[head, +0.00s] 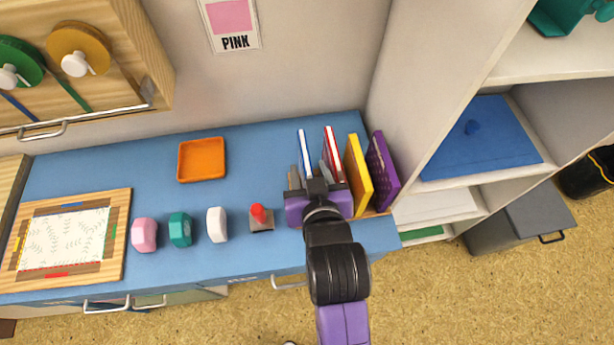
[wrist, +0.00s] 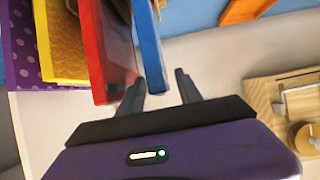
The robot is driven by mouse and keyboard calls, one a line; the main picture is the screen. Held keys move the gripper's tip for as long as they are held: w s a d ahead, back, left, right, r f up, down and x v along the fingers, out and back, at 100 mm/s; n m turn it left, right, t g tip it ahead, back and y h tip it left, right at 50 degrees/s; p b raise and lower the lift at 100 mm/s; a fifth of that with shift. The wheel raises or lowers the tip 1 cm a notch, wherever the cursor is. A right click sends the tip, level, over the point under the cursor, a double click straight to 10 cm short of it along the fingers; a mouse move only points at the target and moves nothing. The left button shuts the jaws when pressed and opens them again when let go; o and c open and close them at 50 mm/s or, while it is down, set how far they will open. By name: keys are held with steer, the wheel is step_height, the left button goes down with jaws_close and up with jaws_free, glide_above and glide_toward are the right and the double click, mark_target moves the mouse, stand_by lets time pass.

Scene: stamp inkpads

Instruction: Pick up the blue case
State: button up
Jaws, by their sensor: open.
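The blue case (head: 305,155) is thin and stands upright at the left of a row of cases on the blue counter. It also shows in the wrist view (wrist: 148,45), as a narrow blue edge. My gripper (head: 309,176) is at the near end of the blue case. In the wrist view my gripper (wrist: 162,84) is open, with the blue case's end between its fingertips. One finger is close to the gap between the blue and red cases. I cannot tell whether either finger touches the case.
The red case (head: 331,150), yellow case (head: 358,175) and purple case (head: 380,170) stand to the right, near the shelf wall. A red-handled stamp (head: 258,217) stands at left. An orange tray (head: 201,160) lies farther left, with clear counter (head: 260,160) between.

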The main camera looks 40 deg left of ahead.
steer(key=shift+x, duration=1.6)
jaws_close()
steer(key=shift+r, duration=0.1)
